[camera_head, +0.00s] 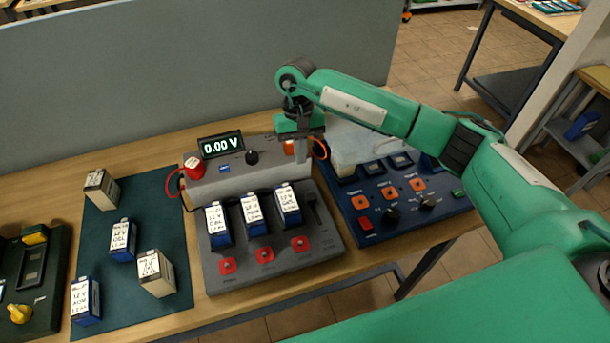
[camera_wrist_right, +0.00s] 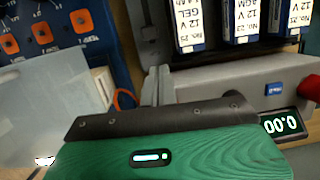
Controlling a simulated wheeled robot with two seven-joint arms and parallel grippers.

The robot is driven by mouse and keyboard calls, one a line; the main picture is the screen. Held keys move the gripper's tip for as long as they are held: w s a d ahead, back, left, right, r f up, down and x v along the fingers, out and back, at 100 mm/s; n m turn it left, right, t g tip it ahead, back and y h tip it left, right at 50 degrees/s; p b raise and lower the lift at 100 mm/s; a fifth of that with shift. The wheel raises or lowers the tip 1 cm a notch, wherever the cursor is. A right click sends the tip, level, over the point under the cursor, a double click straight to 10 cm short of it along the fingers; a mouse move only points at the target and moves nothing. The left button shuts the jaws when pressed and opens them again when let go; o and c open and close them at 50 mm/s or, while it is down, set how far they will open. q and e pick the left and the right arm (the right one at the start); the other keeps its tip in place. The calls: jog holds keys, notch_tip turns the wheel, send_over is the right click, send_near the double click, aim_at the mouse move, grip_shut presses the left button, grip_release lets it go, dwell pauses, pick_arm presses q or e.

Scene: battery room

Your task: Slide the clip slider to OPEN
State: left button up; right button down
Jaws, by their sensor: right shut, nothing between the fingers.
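The grey battery rig (camera_head: 270,268) stands mid-table with three blue-and-white batteries (camera_head: 252,216) in a row. A dark slider-like part (camera_head: 311,199) sits in the panel to the right of the batteries; I cannot read its marking or tell its position. My right gripper (camera_head: 303,158) is shut and empty, pointing down at the right end of the rig's raised back housing (camera_head: 235,182). It hides part of that end; I cannot tell whether it touches. In the right wrist view, the housing (camera_wrist_right: 205,88) lies just beyond my gripper's body, and its fingertips are not clear.
A display (camera_head: 221,145) reads 0.00 V, beside a red terminal (camera_head: 194,168) and a black knob (camera_head: 252,157). An orange cable (camera_head: 321,148) loops beside my gripper. A blue panel (camera_head: 405,205) and a translucent bin (camera_head: 352,148) stand right; loose batteries sit on a green mat (camera_head: 190,300).

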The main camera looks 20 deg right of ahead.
aim_at(311, 199)
jog(key=shift+w+d+r+h, duration=0.1)
jog(key=shift+d+r+h, duration=0.2)
jog(key=shift+d, duration=0.25)
jog(key=shift+f, duration=0.1)
jog(key=p+x, duration=0.4)
jog(key=x, duration=0.4)
jog(key=shift+a+f, duration=0.1)
jog(key=shift+f, duration=0.2)
jog(key=shift+s+f, duration=0.25)
jog(key=shift+f, duration=0.4)
